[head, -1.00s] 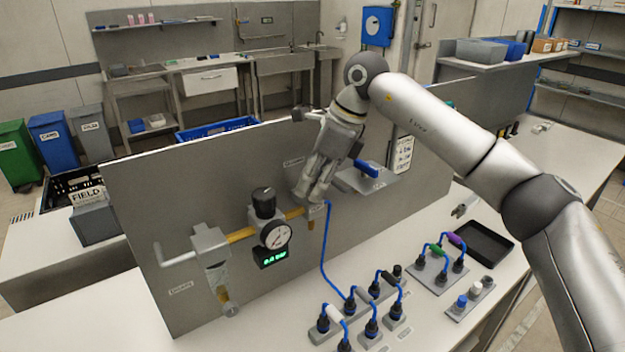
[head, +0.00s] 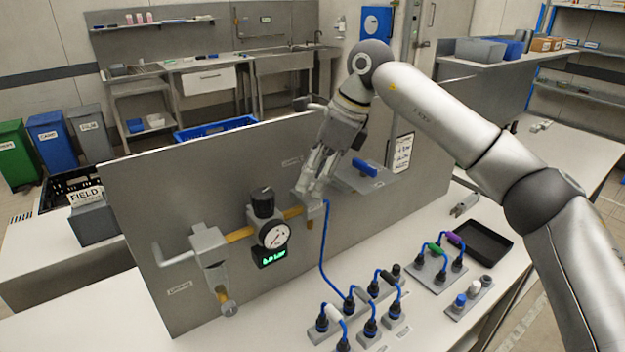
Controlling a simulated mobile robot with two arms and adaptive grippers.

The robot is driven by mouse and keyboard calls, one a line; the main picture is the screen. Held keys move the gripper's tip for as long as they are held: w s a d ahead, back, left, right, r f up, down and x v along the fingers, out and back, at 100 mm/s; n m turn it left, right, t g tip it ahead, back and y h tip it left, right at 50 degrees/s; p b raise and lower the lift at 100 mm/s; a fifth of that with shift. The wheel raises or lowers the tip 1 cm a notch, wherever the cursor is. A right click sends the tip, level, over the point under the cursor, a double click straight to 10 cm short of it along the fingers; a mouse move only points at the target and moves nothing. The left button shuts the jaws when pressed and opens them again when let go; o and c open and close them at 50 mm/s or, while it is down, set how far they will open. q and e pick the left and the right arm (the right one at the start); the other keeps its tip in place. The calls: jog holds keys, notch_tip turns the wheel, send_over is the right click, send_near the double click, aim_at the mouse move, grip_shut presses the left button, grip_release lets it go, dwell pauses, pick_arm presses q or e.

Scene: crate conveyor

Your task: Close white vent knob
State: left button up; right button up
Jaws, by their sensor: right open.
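The grey upright panel (head: 150,215) carries a brass pipe run with a black-topped regulator (head: 262,203), a round dial gauge (head: 274,234) and a green-lit display. My right gripper (head: 311,192) is open, fingers pointing down, at the grey valve block (head: 313,212) on the right end of the pipe. Its fingers cover the top of this block, and I cannot make out a white knob there or tell whether they touch it. A pale round knob (head: 229,308) sits low under the filter at the pipe's left end. My left gripper is not in view.
A blue hose (head: 325,252) drops from the valve block to sockets on the white bench (head: 290,325). A shelf with a blue handle (head: 365,167) sits right of the gripper. A black tray (head: 484,241) and small caps (head: 474,288) lie at the right.

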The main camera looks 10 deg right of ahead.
jog(key=v, duration=1)
jog(key=shift+r, duration=0.2)
jog(key=shift+d+f, duration=0.1)
jog(key=shift+f, duration=0.05)
